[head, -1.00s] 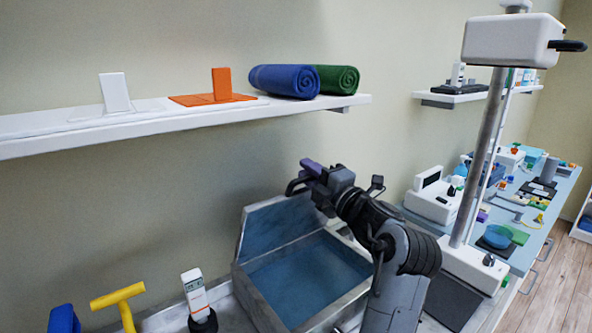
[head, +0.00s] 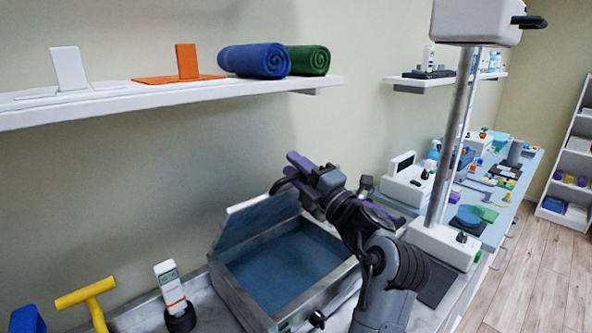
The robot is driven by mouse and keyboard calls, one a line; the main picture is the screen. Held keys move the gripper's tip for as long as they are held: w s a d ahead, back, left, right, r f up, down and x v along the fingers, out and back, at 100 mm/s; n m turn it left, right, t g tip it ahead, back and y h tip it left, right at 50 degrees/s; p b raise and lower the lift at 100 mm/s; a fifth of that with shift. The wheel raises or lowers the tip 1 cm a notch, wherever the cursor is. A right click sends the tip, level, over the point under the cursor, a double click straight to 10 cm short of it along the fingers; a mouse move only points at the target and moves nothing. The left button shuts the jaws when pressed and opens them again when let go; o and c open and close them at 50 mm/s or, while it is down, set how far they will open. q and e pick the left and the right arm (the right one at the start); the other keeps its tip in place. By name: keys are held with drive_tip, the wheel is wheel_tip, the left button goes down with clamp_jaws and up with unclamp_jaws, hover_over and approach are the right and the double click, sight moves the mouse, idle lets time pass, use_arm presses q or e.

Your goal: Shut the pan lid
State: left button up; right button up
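The pan is a grey, box-like basin (head: 233,297) with a blue inside, low in the middle of the head view. Its lid (head: 252,222) stands raised along the back left side, leaning over the pan, with a pale top edge. The pan's blue interior still shows below it.
A white wall shelf (head: 200,93) above holds a blue towel roll (head: 253,60) and a green one (head: 309,60). A digital handheld device (head: 170,287) and a yellow T-handle (head: 86,293) stand left of the pan. A metal pole (head: 447,150) rises at right.

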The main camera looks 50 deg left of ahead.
use_arm(q)
drive_tip(key=shift+d, duration=0.1)
drive_tip(key=shift+d+f, duration=0.2)
drive_tip(key=shift+d, duration=0.35)
drive_tip(key=v, duration=0.9)
drive_tip(key=shift+d+p, duration=0.3)
